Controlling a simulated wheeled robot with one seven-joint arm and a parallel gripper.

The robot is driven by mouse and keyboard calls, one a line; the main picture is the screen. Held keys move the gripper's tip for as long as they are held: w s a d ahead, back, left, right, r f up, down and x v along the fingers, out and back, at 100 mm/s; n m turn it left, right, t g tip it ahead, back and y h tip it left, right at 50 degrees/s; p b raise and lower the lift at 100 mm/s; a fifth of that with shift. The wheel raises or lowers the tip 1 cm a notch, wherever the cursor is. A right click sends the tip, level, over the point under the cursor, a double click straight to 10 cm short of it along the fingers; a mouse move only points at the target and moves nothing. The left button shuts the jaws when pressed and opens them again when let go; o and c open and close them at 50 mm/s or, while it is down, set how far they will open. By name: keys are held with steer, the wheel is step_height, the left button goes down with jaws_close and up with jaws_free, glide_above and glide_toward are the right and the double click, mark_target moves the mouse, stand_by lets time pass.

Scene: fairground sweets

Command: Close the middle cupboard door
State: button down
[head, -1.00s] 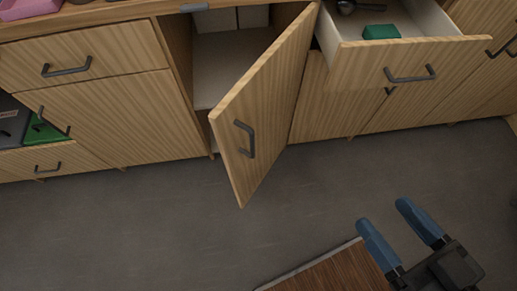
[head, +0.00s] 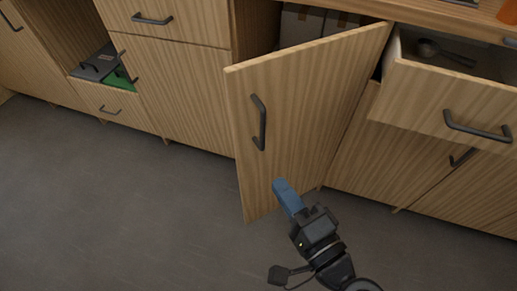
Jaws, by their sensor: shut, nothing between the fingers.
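The middle cupboard door (head: 305,108) is light striped wood and stands ajar, hinged on its right side, with its free left edge swung out toward me. Its dark bar handle (head: 260,122) is near that free edge. Part of the cupboard's inside (head: 313,22) shows above the door, with pale boxes in it. My gripper (head: 284,190) has blue fingers and is shut and empty. It overlaps the lower part of the door's outer face in the picture; I cannot tell whether it touches the door.
An open drawer (head: 455,100) juts out right of the door, with a ladle-like utensil (head: 430,48) inside. Closed fronts (head: 180,90) stand to the left, beside an open nook holding a green item (head: 124,78). The grey floor (head: 120,215) is clear at the left.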

mark_target(243, 131)
steer(key=p+x, duration=0.3)
steer(key=x, duration=1)
steer(key=shift+w+a+r, duration=0.1)
steer(key=shift+w+a, duration=0.1)
steer(key=shift+w, duration=0.1)
